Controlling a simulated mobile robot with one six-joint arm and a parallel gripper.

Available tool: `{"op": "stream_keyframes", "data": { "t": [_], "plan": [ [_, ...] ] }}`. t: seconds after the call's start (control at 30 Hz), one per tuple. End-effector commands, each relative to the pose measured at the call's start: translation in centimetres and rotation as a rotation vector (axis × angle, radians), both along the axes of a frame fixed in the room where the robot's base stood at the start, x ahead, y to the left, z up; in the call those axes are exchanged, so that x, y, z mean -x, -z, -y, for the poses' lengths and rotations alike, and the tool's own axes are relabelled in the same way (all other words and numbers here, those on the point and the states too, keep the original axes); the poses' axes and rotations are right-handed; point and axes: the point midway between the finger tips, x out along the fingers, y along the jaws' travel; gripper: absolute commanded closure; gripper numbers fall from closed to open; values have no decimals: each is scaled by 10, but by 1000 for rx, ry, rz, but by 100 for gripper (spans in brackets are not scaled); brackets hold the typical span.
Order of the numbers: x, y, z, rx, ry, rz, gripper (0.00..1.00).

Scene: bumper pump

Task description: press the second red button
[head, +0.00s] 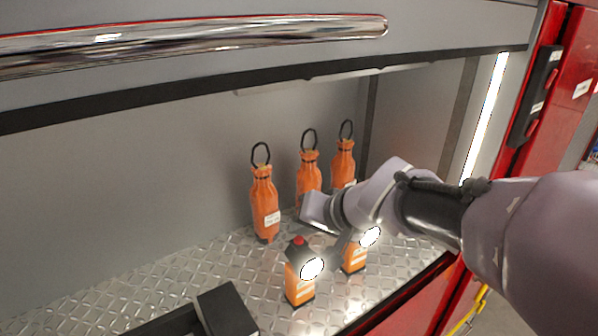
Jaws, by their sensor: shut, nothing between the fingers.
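A small orange box (297,285) with a black top and a red button (298,240) stands upright on the tread-plate shelf. A second orange box (353,259) stands to its right, a little farther back. Its top is hidden behind my gripper, so I cannot see a red button there. My gripper (343,240) is shut and empty, pointing down at the top of this second box. I cannot tell whether it touches the box.
Several orange bottles with black loops (264,208) stand behind the boxes. A chrome bar (200,38) crosses above. The shelf (170,280) is clear at left. Red panels (400,312) edge the front and right.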

Motion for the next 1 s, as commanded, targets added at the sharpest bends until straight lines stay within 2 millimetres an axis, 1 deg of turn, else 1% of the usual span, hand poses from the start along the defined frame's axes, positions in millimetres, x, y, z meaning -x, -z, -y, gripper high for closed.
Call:
{"op": "stream_keyframes", "data": {
  "t": [0.2,0.27,0.57,0.77,1.0],
  "plan": [
    [0,10,0,0,0,0,100],
    [0,11,0,0,0,0,100],
    [0,8,0,0,0,0,100],
    [0,-1,0,0,0,0,100],
    [0,-2,0,0,0,0,100]
  ]
}}
